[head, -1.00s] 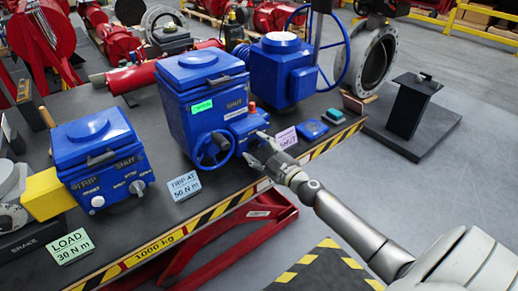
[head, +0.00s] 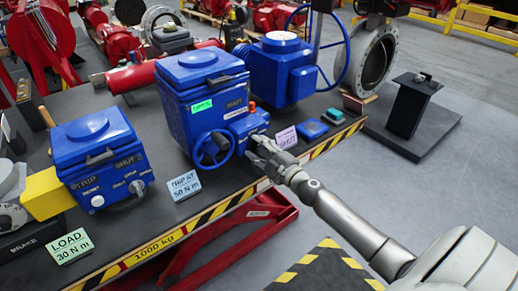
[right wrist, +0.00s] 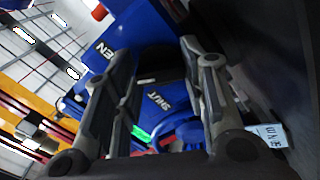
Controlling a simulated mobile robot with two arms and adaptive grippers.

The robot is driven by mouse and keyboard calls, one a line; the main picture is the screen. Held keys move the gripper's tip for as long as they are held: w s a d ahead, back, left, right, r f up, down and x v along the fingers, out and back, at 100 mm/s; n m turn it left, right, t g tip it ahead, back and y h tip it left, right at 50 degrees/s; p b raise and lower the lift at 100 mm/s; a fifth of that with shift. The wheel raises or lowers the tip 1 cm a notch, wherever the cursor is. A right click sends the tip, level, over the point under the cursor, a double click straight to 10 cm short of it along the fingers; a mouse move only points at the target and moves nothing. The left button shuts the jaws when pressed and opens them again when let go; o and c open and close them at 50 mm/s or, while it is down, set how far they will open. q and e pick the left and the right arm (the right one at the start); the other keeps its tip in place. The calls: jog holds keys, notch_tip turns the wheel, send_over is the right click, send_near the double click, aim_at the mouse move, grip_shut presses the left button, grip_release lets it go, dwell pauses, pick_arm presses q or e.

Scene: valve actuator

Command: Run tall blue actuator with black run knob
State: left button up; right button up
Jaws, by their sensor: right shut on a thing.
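The tall blue actuator (head: 205,100) stands mid-table in the head view, with a blue handwheel (head: 213,149) on its front and a lit green label (head: 202,105). A smaller blue box with a red-orange button on top juts from its right side. My right gripper (head: 258,148) is at the front of that box. In the right wrist view its fingers (right wrist: 157,58) stand either side of a dark piece, seemingly the black run knob (right wrist: 157,65), and are shut on it. The knob is hidden in the head view. My left gripper is not in view.
A shorter blue actuator (head: 100,155) stands left, beside a yellow block (head: 48,193). Another blue actuator (head: 283,70) with a large handwheel stands behind right. Small signs, including a "TRIP AT 50 N m" card (head: 184,185), stand near the striped table edge.

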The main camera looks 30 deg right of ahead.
jog(key=n, duration=0.5)
jog(key=shift+b, duration=0.3)
jog(key=shift+n, duration=0.3)
jog(key=o, duration=1)
jog(key=shift+s, duration=0.1)
jog(key=s, duration=0.8)
jog(key=s+d, duration=0.1)
jog(key=s, duration=0.2)
jog(key=shift+s, duration=0.4)
